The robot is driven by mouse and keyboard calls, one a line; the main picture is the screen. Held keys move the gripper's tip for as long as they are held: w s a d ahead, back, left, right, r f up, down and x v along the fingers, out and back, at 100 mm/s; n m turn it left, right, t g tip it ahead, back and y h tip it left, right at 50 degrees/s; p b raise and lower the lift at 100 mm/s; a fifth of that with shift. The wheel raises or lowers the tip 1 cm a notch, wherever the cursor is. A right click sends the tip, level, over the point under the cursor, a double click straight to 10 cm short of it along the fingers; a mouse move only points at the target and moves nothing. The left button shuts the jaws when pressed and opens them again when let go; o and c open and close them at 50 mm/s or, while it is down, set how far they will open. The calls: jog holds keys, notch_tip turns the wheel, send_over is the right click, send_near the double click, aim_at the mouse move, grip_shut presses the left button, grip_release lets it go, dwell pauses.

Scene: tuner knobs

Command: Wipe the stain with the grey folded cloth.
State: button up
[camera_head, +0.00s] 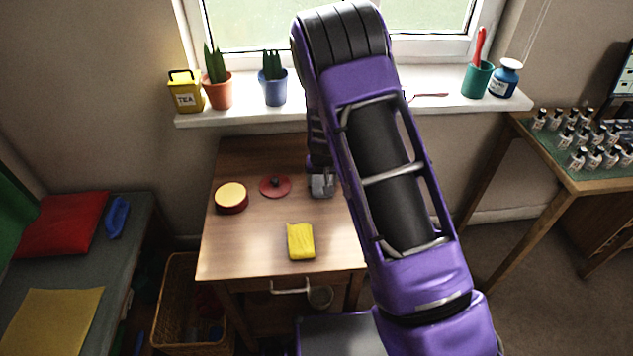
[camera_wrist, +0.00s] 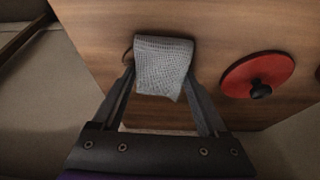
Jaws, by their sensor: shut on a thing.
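The grey folded cloth (camera_wrist: 163,68) is between the two fingers of my gripper (camera_wrist: 163,92) in the wrist view. The gripper is shut on it, low over the wooden table; I cannot tell whether the cloth touches the wood. A small brown curved mark (camera_wrist: 127,57), perhaps the edge of the stain, shows just left of the cloth. The rest of any stain is hidden, and none shows in the head view. In the head view the cloth (camera_head: 322,186) is partly covered by my arm, right of the red lid.
The red lid with a black knob (camera_wrist: 258,78) lies close right of the cloth in the wrist view. On the table (camera_head: 255,258) are also a round yellow-topped tin (camera_head: 231,196) and a yellow folded cloth or sponge (camera_head: 301,241). Pots line the windowsill (camera_head: 350,108) behind.

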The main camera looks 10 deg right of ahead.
aim_at(306, 187)
jog(key=shift+d+b, duration=0.35)
jog(key=shift+d, duration=2.4)
jog(key=shift+s+f, duration=0.15)
jog(key=shift+s, duration=0.05)
jog(key=shift+a+p, duration=0.95)
jog(key=shift+a, duration=4.1)
jog(key=shift+w+d+b, duration=0.1)
jog(key=shift+d+b, duration=0.95)
jog(key=shift+d, duration=4)
jog(key=shift+r, duration=0.2)
jog(key=shift+r+p, duration=1.75)
jog(key=shift+r, duration=1.2)
